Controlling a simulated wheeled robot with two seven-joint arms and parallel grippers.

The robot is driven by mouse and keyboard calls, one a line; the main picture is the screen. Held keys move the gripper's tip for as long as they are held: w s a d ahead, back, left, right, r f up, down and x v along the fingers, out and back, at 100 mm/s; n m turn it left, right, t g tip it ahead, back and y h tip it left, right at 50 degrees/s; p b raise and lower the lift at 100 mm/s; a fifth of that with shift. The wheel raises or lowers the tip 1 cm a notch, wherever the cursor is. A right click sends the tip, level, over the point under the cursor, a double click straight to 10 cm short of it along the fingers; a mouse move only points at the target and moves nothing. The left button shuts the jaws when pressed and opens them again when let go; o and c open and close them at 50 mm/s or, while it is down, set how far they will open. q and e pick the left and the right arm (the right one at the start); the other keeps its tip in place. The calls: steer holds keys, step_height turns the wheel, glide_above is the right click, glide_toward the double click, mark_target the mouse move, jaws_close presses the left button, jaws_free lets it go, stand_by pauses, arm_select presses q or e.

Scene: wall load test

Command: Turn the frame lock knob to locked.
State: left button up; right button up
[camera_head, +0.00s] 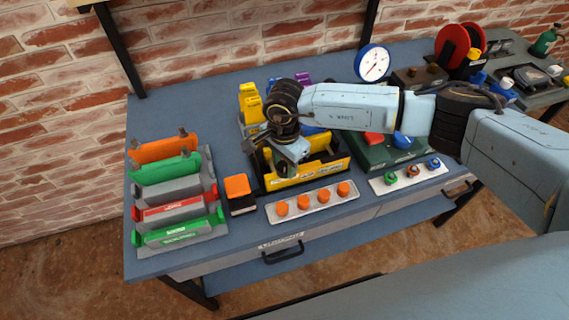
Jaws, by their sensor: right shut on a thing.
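The yellow and black frame (335,168) sits on the blue bench, left of the green box. My right arm comes in from the right, over the bench. My right gripper (284,168) points down at the front left part of this frame and is shut on a small dark thing there, which I take to be the frame lock knob. The gripper hides most of it, so I cannot read its setting. My left gripper is not in view.
A rack of coloured bars (178,190) stands at the left, beside an orange and black block (239,194). Strips with orange knobs (313,203) and coloured knobs (411,176) lie along the front. A dial gauge (373,63) and red reel (453,45) stand behind.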

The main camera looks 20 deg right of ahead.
mark_target(285, 166)
steer(key=m+b, duration=0.1)
steer(key=m, duration=0.2)
steer(key=shift+m, duration=0.3)
steer(key=m, duration=0.3)
steer(key=shift+m+b, duration=0.3)
steer(key=shift+b, duration=0.05)
steer(key=m, duration=0.3)
steer(key=shift+m, duration=1.7)
steer(key=o, duration=1)
step_height(285, 166, up, 14)
steer(key=shift+f+b, duration=0.25)
steer(key=shift+b, duration=0.05)
